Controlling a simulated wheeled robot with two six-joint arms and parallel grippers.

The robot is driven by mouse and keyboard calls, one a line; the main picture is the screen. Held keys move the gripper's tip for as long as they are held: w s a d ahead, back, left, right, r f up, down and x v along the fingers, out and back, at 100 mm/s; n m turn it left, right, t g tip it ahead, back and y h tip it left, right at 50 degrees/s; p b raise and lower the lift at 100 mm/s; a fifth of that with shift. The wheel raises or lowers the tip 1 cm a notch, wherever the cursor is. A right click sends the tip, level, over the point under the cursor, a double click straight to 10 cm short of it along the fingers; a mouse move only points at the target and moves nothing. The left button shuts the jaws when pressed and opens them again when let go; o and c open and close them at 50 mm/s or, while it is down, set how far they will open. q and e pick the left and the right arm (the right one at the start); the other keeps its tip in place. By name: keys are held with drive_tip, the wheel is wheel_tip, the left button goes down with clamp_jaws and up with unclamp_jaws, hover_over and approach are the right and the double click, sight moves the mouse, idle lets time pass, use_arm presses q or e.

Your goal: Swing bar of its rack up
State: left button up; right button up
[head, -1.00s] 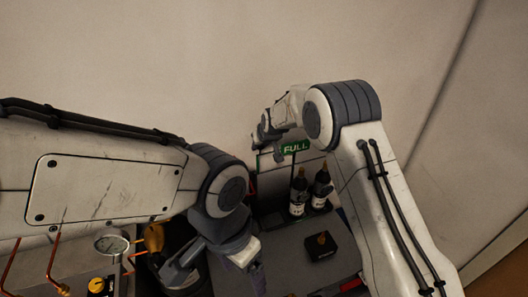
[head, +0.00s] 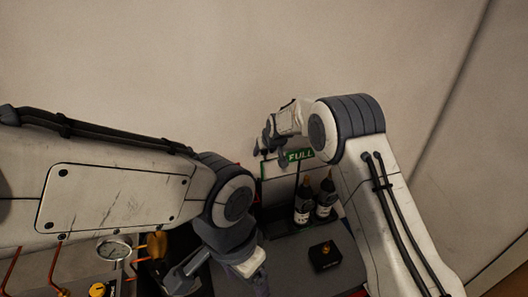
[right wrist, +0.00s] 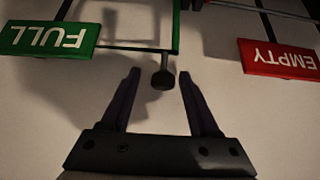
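The right wrist view shows a green rack frame (right wrist: 176,30) at the top, with a green FULL sign (right wrist: 50,38) on its left. A dark round knob (right wrist: 163,79) hangs from the frame; the bar it belongs to is only partly visible. My right gripper (right wrist: 158,76) is open, with its fingertips on either side of the knob and no visible contact. In the head view my right gripper (head: 270,146) is in front of the wall, left of the FULL sign (head: 299,155). My left gripper (head: 224,275) is low in the picture, open and empty.
A red EMPTY sign (right wrist: 279,58) is right of the frame. Two dark bottles (head: 303,203) stand below the FULL sign. A black box with an orange knob (head: 324,257) sits on the grey surface. A gauge (head: 114,248) and copper pipes are at lower left.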

drive_tip(key=shift+s+a, duration=0.1)
drive_tip(key=shift+s+r, duration=0.1)
drive_tip(key=shift+r, duration=0.05)
drive_tip(key=b+v, duration=0.4)
drive_tip(key=v, duration=0.6)
